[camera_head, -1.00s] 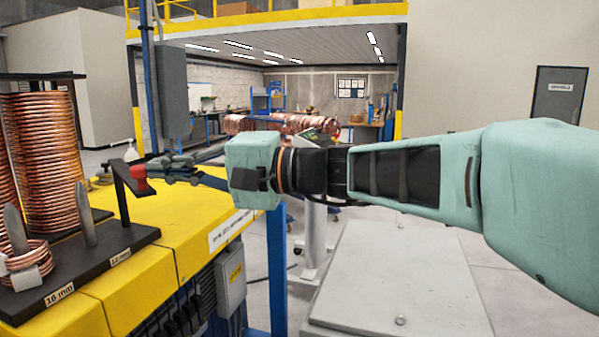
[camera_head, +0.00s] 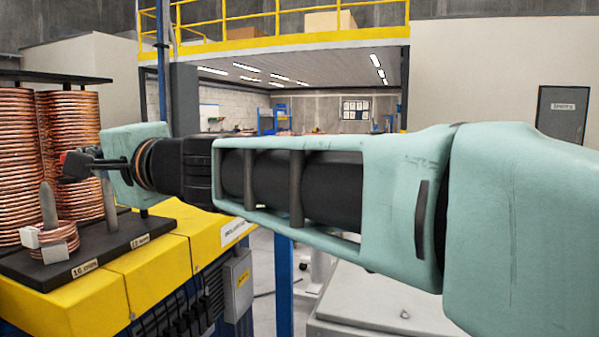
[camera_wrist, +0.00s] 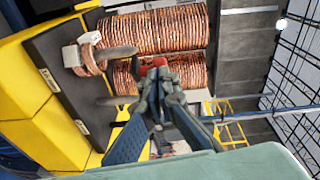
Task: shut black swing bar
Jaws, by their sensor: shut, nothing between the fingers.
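The black swing bar (camera_head: 76,166) is at the left of the head view, above the black base of the coil rack, and partly hidden by my gripper. Its red end (camera_head: 62,158) shows at the far left, and in the wrist view the red part (camera_wrist: 159,62) lies just beyond my fingertips. My gripper (camera_head: 88,154) is shut and empty, close against the bar. I cannot tell exactly where the fingers touch it. In the wrist view my gripper (camera_wrist: 160,84) points towards the copper coils.
Tall stacks of copper coil (camera_head: 70,130) stand behind the bar. Grey upright pins (camera_head: 48,206) and a small coil (camera_head: 62,240) are on the black base. The yellow bench (camera_head: 150,270) lies below. A grey cabinet (camera_head: 360,318) stands at lower right.

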